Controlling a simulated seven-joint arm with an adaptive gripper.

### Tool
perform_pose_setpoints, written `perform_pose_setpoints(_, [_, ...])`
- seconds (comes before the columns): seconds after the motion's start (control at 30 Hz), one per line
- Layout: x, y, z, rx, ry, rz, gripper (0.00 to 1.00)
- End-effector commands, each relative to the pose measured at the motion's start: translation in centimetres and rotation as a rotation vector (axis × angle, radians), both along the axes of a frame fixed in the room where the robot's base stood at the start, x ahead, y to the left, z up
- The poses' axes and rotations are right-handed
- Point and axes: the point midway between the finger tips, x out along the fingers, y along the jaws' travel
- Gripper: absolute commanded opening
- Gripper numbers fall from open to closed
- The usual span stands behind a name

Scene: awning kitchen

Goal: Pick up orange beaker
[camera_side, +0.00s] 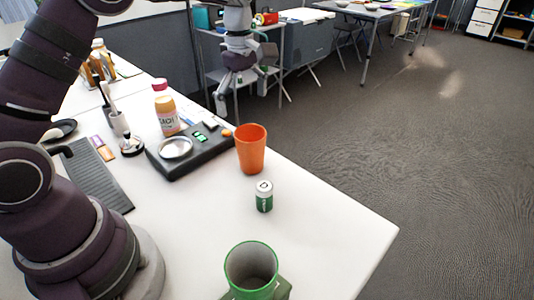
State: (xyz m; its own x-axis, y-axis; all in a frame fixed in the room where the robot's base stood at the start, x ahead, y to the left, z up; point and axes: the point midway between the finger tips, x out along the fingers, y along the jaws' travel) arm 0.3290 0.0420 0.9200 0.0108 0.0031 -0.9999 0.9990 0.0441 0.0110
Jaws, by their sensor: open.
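The orange beaker (251,149) stands upright on the white table, near its far right edge. My gripper (236,103) is in the upper middle of the view, pointing down with its fingers apart. It appears above the table and to the upper left of the beaker, apart from it. Nothing shows between its fingers. How far it is from the beaker in depth is hard to tell.
A green-and-white can (264,197) stands near the beaker, and a green cup (251,268) is at the front. A black scale (191,149) with a round pan and a bottle (166,116) are to the left. The table's right corner (370,232) is bare.

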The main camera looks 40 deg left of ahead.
Motion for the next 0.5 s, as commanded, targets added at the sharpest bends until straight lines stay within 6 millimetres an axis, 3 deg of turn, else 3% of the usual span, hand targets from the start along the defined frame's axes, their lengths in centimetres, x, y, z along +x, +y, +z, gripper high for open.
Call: perform_pose_setpoints(0.5, [1.0,-0.2,-8.6,-0.004,0.016,0.045,0.97])
